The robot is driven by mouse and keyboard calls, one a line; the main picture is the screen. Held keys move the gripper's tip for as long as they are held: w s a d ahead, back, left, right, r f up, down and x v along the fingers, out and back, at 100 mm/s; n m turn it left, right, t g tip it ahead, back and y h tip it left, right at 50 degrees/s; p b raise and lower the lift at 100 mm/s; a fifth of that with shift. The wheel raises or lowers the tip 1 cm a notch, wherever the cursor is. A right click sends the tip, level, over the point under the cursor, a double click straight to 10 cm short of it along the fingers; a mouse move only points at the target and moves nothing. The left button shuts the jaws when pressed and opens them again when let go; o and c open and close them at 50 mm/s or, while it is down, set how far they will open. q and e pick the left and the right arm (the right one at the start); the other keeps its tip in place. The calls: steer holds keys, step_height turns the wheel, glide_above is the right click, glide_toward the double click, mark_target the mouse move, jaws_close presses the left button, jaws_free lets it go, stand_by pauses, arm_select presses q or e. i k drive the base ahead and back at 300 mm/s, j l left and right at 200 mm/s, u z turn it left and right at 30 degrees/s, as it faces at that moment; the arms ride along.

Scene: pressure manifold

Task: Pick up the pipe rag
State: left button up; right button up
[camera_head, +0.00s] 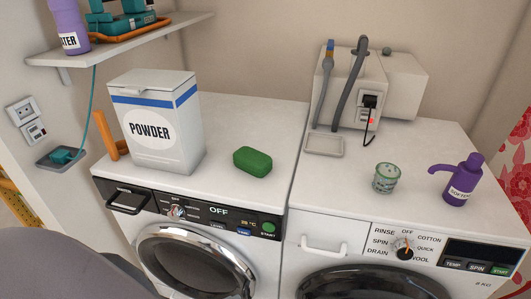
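I cannot make out a cloth that is clearly the pipe rag. Two grey hoses, a left hose (323,92) and a right hose (350,83), rise in front of a white wall box (374,92) behind the right washing machine. The left hose has blue and orange parts near its top; I cannot tell if any of this is cloth. Neither of my grippers is in view.
The left washer top (230,130) holds a POWDER box (155,125) and a green block (252,161). The right washer top (330,185) holds a small tray (324,145), a glass jar (386,178) and a purple bottle (461,181). A shelf (130,41) overhangs the upper left.

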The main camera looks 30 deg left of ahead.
mark_target(258, 164)
steer(key=j+u, duration=0.15)
steer(key=u, duration=0.35)
steer(key=j+u, duration=0.15)
steer(key=u, duration=0.35)
